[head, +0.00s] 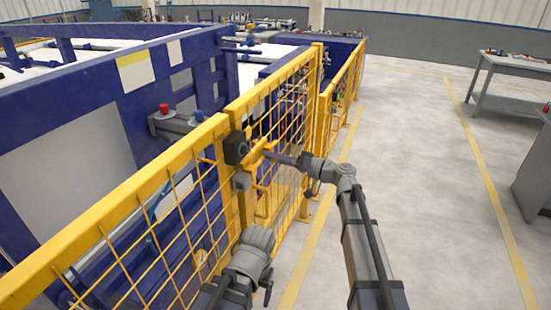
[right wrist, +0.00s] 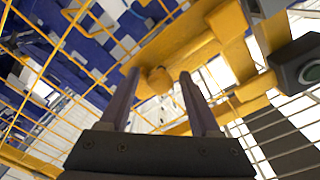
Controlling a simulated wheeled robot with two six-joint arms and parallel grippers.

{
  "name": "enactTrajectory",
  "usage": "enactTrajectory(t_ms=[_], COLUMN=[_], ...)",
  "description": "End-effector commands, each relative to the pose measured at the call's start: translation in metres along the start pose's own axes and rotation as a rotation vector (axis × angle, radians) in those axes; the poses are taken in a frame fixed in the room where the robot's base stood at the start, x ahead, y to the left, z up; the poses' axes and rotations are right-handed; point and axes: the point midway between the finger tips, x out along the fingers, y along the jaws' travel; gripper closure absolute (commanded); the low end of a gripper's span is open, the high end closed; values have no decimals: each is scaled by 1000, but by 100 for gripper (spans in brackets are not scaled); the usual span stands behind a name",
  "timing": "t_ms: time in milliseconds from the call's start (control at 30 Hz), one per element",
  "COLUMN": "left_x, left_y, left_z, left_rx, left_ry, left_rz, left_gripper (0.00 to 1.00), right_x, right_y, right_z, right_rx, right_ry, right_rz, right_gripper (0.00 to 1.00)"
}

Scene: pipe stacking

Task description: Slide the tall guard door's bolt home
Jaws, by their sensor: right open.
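The tall guard door (head: 285,100) is a yellow mesh panel in the yellow fence, in the middle of the head view. In the right wrist view a yellow bolt knob (right wrist: 160,80) shows beyond and between my fingertips, by a yellow plate (right wrist: 195,40). My right gripper (head: 268,155) reaches the door's near edge from the right; in the right wrist view (right wrist: 157,78) its dark fingers are apart. I cannot tell whether they touch the knob. My left arm shows at the bottom of the head view, but its gripper fingers do not show.
A black box (head: 236,147) and a grey box (head: 241,181) sit on the post beside the right gripper. The black box also shows in the right wrist view (right wrist: 298,65). Blue machine frames (head: 90,80) stand behind the fence. The floor (head: 430,200) to the right is clear up to a table (head: 515,62).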

Motion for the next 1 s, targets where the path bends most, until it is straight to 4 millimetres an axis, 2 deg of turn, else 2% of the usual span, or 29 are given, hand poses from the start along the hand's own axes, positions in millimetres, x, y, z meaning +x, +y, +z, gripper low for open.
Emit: enactTrajectory(t_ms=[100, 633, 1000], left_x=[0, 0, 0], left_y=[0, 0, 0], left_z=[0, 0, 0], left_rx=[0, 0, 0], left_ry=[0, 0, 0], left_rz=[0, 0, 0], left_gripper=[16, 16, 16], right_x=[0, 0, -1], right_y=[0, 0, 0], right_z=[0, 0, 0], right_rx=[0, 0, 0], right_ry=[0, 0, 0], right_rz=[0, 0, 1], right_gripper=[39, 98, 100])
